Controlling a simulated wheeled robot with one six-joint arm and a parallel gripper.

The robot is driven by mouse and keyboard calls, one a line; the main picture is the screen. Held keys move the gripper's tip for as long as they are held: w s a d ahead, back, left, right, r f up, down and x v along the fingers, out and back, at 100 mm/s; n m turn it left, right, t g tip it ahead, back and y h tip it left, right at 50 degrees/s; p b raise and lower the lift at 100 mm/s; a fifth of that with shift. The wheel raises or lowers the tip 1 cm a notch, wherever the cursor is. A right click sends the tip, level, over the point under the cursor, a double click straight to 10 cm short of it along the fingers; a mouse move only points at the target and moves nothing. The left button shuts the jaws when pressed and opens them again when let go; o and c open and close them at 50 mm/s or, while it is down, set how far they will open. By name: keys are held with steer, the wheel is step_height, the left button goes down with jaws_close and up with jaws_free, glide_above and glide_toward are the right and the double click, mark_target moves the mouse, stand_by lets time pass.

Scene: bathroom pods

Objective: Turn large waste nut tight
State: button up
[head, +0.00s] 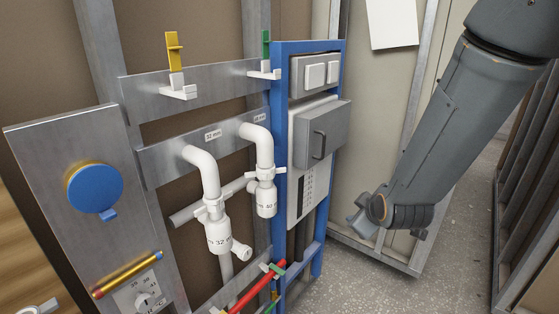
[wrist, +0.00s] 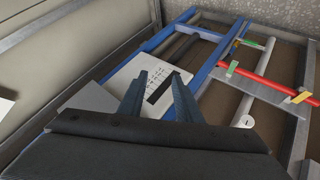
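Two white waste traps hang on the wall frame in the head view. The one marked 40 (head: 265,203) is at the right, and the one marked 32 (head: 218,234) is lower left. A white winged collar (head: 260,186) sits around the 40 trap, and a similar collar (head: 211,209) sits around the 32 trap. I cannot tell how tight either is. My gripper (head: 359,219) is right of both traps, apart from them, beyond the blue frame. In the wrist view my gripper's fingers (wrist: 159,77) stand apart with nothing held between them.
A blue frame (head: 279,140) carries a grey box with a handle (head: 322,137) between the traps and my arm. A red pipe (head: 258,287) runs low below the traps. A blue round cap (head: 95,188) is on the left panel. Grey floor (head: 365,282) is open at right.

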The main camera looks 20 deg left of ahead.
mark_target(283, 171)
steer(key=a+r+n+t+y, duration=0.2)
steer(key=a+n, duration=0.2)
steer(key=a, duration=0.2)
steer(key=a+r+n+t+y+p, duration=0.1)
steer(key=a+r+n+t+y, duration=0.1)
steer(key=a, duration=0.5)
steer(key=w+a+r+n+t+y, duration=0.1)
steer(key=a+r+n+y, duration=0.1)
steer(key=a+n, duration=0.3)
steer(key=shift+a+r+n+t+y+p, duration=0.4)
steer(key=shift+a+r, duration=0.3)
steer(key=shift+a, duration=0.4)
steer(key=p+x, duration=0.2)
steer(key=x, duration=0.5)
steer(key=shift+w+p, duration=0.2)
steer(key=shift+p, duration=0.2)
steer(key=shift+a, duration=0.1)
jaws_close()
